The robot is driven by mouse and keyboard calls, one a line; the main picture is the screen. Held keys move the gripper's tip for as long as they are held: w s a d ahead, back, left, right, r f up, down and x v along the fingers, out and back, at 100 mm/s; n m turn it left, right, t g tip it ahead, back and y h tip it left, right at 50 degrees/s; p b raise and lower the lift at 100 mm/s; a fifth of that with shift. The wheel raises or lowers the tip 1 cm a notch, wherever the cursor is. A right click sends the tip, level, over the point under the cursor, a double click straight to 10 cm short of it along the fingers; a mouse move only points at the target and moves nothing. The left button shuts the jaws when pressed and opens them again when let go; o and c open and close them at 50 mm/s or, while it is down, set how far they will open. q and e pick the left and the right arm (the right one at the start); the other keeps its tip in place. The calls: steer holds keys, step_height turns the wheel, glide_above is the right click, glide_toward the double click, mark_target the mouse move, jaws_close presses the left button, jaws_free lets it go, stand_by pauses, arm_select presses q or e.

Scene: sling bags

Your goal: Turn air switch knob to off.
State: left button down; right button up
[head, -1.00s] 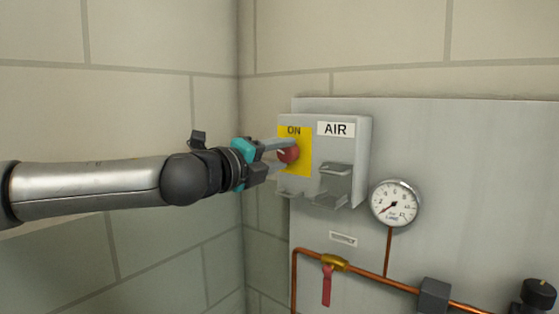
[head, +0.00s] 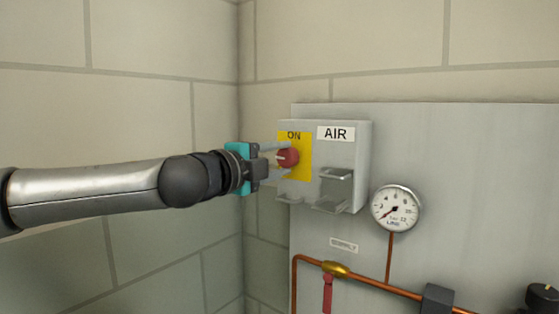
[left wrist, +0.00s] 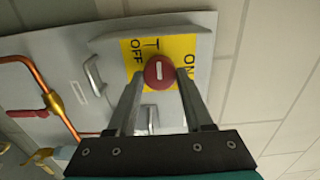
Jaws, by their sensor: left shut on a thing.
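The round red air switch knob (head: 288,157) sits on a yellow plate (head: 304,168) marked ON above it, on a grey box labelled AIR. In the left wrist view the knob (left wrist: 159,71) shows a white bar that runs up and down the picture. The OFF label is at its upper left and ON at its right. My left gripper (head: 279,159) is shut on the knob, with one finger on each side of it. In the head view, the gripper hides the plate's lower left part. My right gripper is not in view.
A metal handle bracket (head: 334,188) juts from the box just right of the knob. A pressure gauge (head: 396,208), a copper pipe (head: 390,283) and a red-handled valve (head: 335,269) are below right. A brick wall (head: 150,90) stands behind my arm.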

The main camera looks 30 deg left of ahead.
arm_select(q)
steer(key=shift+c, duration=1.5)
jaws_free()
steer(key=shift+s+a, duration=0.15)
steer(key=shift+s+a+r, duration=0.15)
steer(key=shift+s+a, duration=0.2)
steer(key=shift+s, duration=0.3)
steer(key=shift+s+d, duration=0.35)
steer(key=shift+s, duration=0.1)
steer(key=shift+s+f+b, duration=0.1)
steer(key=shift+f+b, duration=0.1)
steer(key=shift+b, duration=0.4)
steer(key=s+b, duration=0.9)
steer(key=s, duration=0.3)
steer(key=shift+s+a, duration=0.25)
steer(key=shift+a, duration=0.2)
